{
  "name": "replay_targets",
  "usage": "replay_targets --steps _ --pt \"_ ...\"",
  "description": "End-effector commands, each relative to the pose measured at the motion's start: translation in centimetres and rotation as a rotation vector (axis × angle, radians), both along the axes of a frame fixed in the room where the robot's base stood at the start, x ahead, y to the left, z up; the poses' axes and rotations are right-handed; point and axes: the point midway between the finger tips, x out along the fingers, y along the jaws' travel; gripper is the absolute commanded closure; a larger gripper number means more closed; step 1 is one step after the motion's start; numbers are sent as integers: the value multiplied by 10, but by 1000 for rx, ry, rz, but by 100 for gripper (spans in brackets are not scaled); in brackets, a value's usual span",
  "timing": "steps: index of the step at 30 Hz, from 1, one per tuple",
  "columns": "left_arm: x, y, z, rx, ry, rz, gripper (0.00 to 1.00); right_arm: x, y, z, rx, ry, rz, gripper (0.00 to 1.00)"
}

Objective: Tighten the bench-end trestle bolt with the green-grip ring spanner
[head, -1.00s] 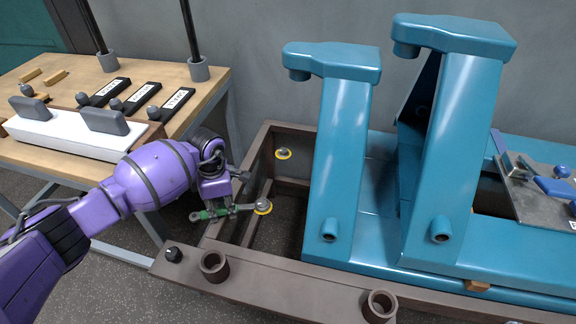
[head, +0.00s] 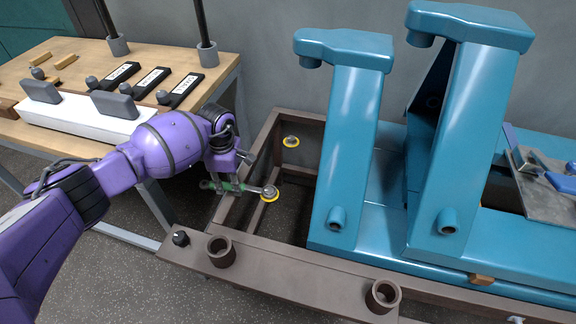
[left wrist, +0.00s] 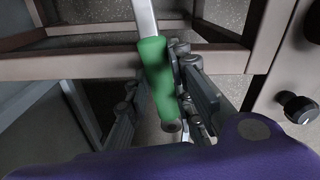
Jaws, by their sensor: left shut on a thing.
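My left gripper (head: 226,183) is shut on the green-grip ring spanner (head: 245,188) by its grip. The spanner lies roughly level over the brown trestle frame (head: 232,212). In the left wrist view, the green grip (left wrist: 157,75) shows between the fingers and the metal shank runs out of the top edge. My right gripper is not in view.
Teal uprights (head: 345,140) stand close to the right of the bolts. A wooden bench (head: 60,140) with a white block and black labelled pieces is at the left. Brown sockets (head: 220,250) and a dark knob (head: 180,238) rise from the frame's front beam.

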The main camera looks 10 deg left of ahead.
Motion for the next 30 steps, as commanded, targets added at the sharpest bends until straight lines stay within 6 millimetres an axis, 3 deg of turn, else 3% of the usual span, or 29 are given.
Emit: replay_targets --steps 18,30 --pt "25 0 1 -1 -2 -204 100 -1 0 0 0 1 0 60" --pt "27 1 1 -1 -2 -221 100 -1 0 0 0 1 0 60"
